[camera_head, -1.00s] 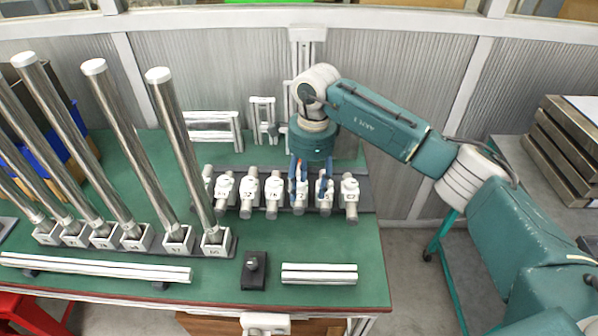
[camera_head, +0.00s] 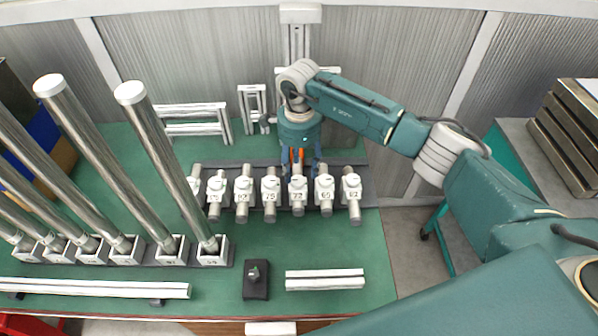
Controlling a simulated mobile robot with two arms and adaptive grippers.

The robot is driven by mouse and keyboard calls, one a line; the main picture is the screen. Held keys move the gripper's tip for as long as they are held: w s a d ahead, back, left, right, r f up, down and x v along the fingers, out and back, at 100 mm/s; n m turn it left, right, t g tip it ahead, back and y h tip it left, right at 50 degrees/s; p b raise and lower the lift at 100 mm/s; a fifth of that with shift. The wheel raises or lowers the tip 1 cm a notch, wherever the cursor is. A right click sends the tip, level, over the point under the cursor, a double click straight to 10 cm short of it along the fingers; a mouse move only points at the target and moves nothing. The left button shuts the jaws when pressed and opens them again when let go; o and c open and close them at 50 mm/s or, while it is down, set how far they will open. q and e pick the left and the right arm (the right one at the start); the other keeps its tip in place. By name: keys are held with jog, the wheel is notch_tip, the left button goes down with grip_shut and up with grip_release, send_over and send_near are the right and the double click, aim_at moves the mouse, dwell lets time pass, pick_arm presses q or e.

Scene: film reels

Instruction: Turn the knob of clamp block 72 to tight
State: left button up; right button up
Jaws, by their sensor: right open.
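Clamp block 72 (camera_head: 297,196) is a white block with a number label, standing in a row of similar clamp blocks on a dark base rail. Its knob is too small and partly covered by my fingers, so I cannot tell its setting. My right gripper (camera_head: 304,168) points down with its blue fingers apart, over the back of block 72 and the gap toward block 65 (camera_head: 324,197). An orange part shows between the fingers. I cannot tell whether a finger touches the block. My left gripper is out of view.
Block 62 (camera_head: 351,192) ends the row at right. Tall metal rods (camera_head: 160,150) in numbered sockets lean at left. A small black block with a knob (camera_head: 256,278) and white bars (camera_head: 325,280) lie in front. White frames (camera_head: 195,120) stand behind.

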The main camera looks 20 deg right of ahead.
aim_at(299, 180)
notch_tip(299, 180, down, 3)
jog(key=shift+w+p, duration=0.15)
jog(key=shift+p, duration=0.15)
jog(key=shift+f, duration=0.85)
jog(key=shift+c, duration=0.5)
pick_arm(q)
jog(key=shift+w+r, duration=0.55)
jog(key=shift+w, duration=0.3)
pick_arm(e)
jog(key=c, duration=1)
